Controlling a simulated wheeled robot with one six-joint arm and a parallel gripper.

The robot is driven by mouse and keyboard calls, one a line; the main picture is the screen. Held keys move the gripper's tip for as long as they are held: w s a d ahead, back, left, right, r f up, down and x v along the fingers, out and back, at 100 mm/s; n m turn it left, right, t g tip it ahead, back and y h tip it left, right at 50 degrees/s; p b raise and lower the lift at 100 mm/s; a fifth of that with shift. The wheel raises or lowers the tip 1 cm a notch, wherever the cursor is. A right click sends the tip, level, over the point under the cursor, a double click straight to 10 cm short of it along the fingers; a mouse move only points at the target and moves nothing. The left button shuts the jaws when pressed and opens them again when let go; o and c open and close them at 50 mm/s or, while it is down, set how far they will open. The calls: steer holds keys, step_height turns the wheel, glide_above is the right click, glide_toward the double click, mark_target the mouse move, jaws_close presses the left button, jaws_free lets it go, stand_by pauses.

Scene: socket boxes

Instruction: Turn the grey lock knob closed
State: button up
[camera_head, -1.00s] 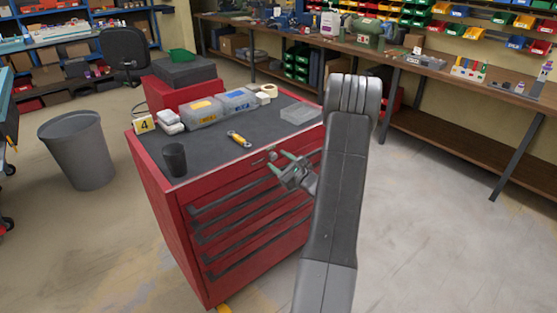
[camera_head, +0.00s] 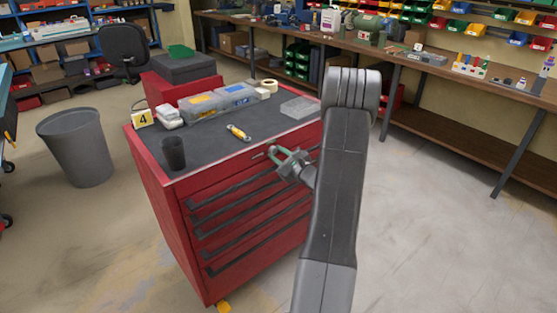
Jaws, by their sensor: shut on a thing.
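The grey lock knob (camera_head: 271,152) is small and sits on the front of the red tool cabinet (camera_head: 188,185), just under its top edge. My gripper (camera_head: 274,155) reaches it from the right, and its greenish fingers are shut on the knob. The fingers cover much of the knob, so its turn angle cannot be made out.
On the cabinet's dark top stand a black cup (camera_head: 174,155), a yellow tool (camera_head: 238,132), clear cases (camera_head: 220,103), a tape roll (camera_head: 269,86) and a number 4 sign (camera_head: 143,119). A grey bin (camera_head: 77,148) stands left. The floor at right is clear.

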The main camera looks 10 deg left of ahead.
steer(key=shift+f+n+b, duration=0.3)
steer(key=shift+n+b, duration=0.9)
steer(key=shift+b, duration=1.4)
steer(key=shift+r+n+b, duration=0.15)
steer(key=shift+n+b, duration=0.35)
steer(key=shift+b, duration=0.3)
steer(key=shift+r, duration=0.15)
steer(key=o, duration=1)
steer(key=v, duration=1.3)
steer(key=shift+s+d, duration=0.25)
steer(key=shift+d, duration=0.05)
